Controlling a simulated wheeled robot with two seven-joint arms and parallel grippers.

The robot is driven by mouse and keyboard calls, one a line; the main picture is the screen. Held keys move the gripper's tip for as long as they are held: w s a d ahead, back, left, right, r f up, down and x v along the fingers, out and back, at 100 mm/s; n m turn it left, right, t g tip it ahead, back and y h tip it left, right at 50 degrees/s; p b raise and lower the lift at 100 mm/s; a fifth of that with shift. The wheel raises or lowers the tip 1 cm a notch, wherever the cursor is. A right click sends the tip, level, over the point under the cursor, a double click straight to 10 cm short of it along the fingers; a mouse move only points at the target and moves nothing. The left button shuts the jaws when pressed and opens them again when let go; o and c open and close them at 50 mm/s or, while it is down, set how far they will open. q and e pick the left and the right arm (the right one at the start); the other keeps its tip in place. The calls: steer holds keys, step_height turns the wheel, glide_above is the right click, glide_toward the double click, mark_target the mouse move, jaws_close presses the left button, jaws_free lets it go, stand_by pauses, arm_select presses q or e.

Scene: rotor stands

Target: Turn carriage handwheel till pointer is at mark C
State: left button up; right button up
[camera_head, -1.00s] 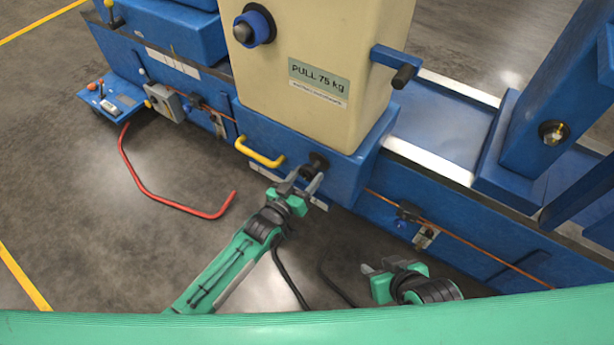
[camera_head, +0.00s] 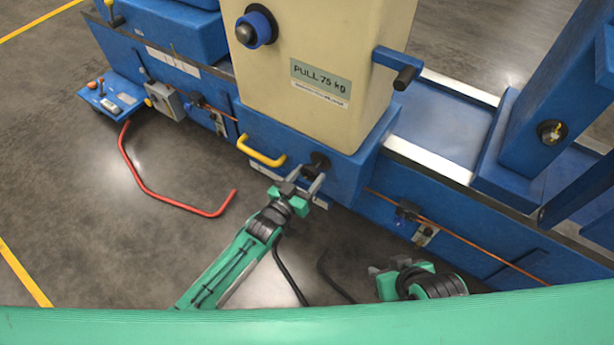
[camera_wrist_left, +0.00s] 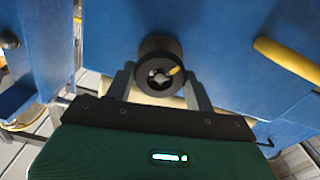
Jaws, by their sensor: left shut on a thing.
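The carriage handwheel (camera_head: 319,162) is a small black round knob on the blue base of the carriage (camera_head: 347,172), under the cream housing. In the left wrist view the handwheel (camera_wrist_left: 160,68) faces me, with a pale cross-shaped centre and a small yellow mark at its upper right. My left gripper (camera_head: 304,183) is shut on it; in the wrist view its fingers (camera_wrist_left: 161,88) sit on either side of the rim. My right gripper (camera_head: 377,270) is low, apart from the machine, and its jaw opening is unclear. I cannot make out the pointer or mark C.
A yellow handle (camera_head: 261,153) sticks out left of the handwheel. A red bent bar (camera_head: 165,200) runs over the floor at left. A blue control box (camera_head: 113,98) stands at the far left. Blue bed and rails (camera_head: 450,165) extend right to a blue post (camera_head: 555,100). Open floor lies in front.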

mark_target(309, 176)
arm_select(q)
steer(key=o, duration=1.2)
steer(key=shift+s+a, duration=0.1)
steer(key=shift+p+v, duration=0.95)
steer(key=shift+v, duration=0.25)
steer(key=shift+s+a, duration=0.25)
steer(key=shift+s, duration=0.1)
